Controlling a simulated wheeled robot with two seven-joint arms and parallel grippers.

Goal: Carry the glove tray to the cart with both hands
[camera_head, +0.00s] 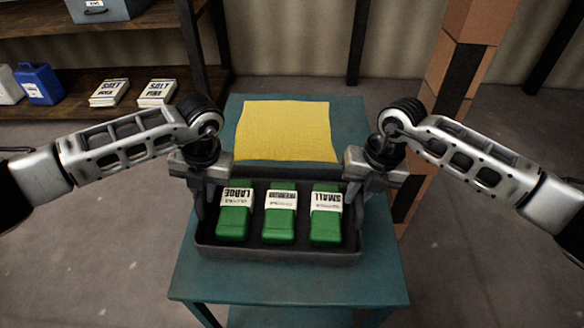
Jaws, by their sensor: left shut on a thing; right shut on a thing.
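The glove tray (278,254) is a dark grey, shallow tray with three green glove boxes standing in a row. Their labels appear upside down; the left box (234,222) reads LARGE, the middle box's (280,226) label is too small to read, and the right box (326,226) reads SMALL. My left gripper (202,202) is shut on the tray's left side. My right gripper (362,200) is shut on its right side. The tray is level, over a teal table or cart top (290,285); I cannot tell whether it touches the surface.
A yellow cloth (286,131) lies on the teal top behind the tray. Concrete floor is open on both sides.

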